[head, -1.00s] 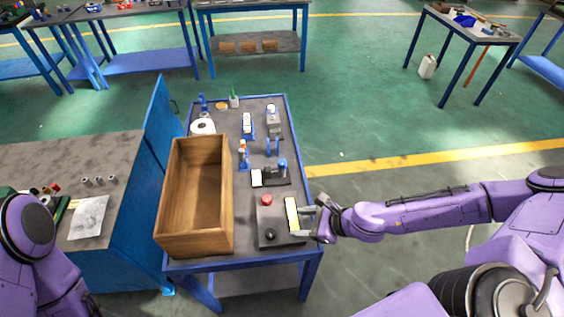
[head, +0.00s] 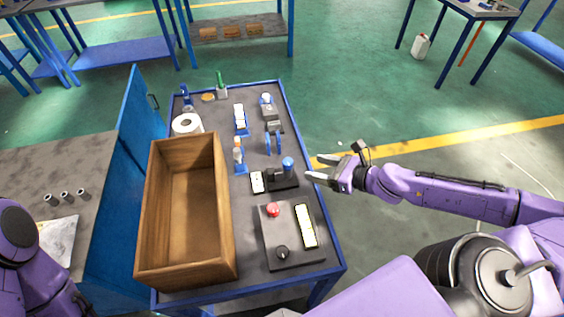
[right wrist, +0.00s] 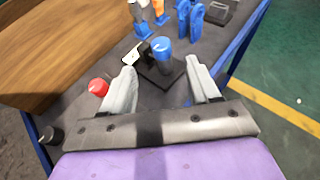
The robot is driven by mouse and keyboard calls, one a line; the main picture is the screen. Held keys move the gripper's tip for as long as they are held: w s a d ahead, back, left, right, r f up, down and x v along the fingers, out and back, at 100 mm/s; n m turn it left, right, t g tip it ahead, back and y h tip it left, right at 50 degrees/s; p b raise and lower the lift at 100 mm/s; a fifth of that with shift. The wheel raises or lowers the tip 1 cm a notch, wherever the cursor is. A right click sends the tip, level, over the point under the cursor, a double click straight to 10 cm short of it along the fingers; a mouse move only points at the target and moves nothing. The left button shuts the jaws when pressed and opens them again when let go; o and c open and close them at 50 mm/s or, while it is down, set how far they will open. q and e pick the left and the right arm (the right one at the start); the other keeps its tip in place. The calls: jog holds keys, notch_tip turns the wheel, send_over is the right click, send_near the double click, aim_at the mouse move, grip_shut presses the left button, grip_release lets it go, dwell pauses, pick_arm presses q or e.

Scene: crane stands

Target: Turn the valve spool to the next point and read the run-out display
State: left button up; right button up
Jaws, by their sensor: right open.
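A black stand (head: 284,181) on the blue-framed table holds an upright blue-topped cylinder (head: 288,165), which I take as the valve spool. A small white-faced display (head: 257,182) is at its left; I cannot read it. My right gripper (head: 318,167) is open and empty, just right of the stand at the table's right edge. In the right wrist view, the blue cylinder (right wrist: 161,52) lies ahead between the spread fingers (right wrist: 160,72), apart from both. My left arm shows at the left edge of the head view; its gripper is out of view.
A grey control box (head: 280,256) with a red button, black knob and pale panel sits in front of the stand. An open wooden crate (head: 228,215) fills the table's left side. Small blue fixtures (head: 274,143) stand behind.

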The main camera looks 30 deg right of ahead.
aim_at(290, 162)
jog(key=b+x, duration=0.2)
jog(key=x, duration=0.1)
jog(key=b+x, duration=0.3)
jog(key=x, duration=0.1)
jog(key=b+x, duration=0.2)
jog(key=x, duration=0.2)
jog(key=shift+s+d+f+b, duration=0.15)
jog(key=shift+f+b, duration=0.25)
jog(key=shift+w, duration=0.3)
jog(key=shift+a, duration=0.2)
jog(key=shift+r, duration=0.15)
jog(key=c, duration=1)
